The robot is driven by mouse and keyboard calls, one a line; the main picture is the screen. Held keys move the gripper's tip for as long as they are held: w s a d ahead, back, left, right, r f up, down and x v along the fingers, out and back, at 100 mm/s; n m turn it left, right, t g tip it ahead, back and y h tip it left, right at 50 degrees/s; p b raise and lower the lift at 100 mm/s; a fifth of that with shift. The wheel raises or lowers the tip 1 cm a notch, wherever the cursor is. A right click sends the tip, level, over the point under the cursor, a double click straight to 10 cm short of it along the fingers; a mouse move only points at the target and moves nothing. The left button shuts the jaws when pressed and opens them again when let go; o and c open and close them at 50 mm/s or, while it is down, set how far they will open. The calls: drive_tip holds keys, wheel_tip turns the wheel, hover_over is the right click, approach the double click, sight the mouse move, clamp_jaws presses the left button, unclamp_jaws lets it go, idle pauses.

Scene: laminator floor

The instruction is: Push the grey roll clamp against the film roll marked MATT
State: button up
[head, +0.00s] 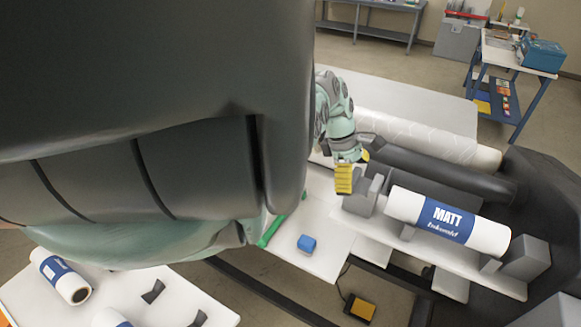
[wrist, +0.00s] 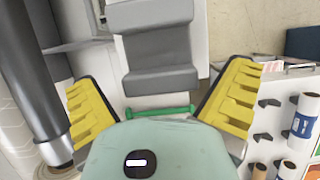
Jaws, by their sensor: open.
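The film roll marked MATT (head: 405,205) is white with a blue label and lies on a pale shelf on the machine in the head view. The grey roll clamp (head: 361,204) stands at its left end; a narrow gap seems to separate them, but I cannot tell its size. My gripper (head: 350,178), with yellow fingers, is just behind and left of the clamp. In the wrist view my gripper (wrist: 160,100) is open, with its fingers wide apart and nothing held. A stepped grey block (wrist: 158,45), seemingly the clamp, shows ahead between them. Whether a finger touches it is unclear.
A dark roller (head: 440,172) and a white film roll (head: 420,135) run behind the MATT roll. Another grey block (head: 526,258) stands at its right end.

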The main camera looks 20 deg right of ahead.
sight(374, 181)
drive_tip(key=c, duration=1.3)
drive_tip(key=shift+s+d, duration=0.3)
drive_tip(key=shift+s, duration=0.05)
drive_tip(key=s+d, duration=0.3)
drive_tip(key=shift+s, duration=0.25)
drive_tip(key=o, duration=1.3)
drive_tip(key=shift+w+a, duration=0.1)
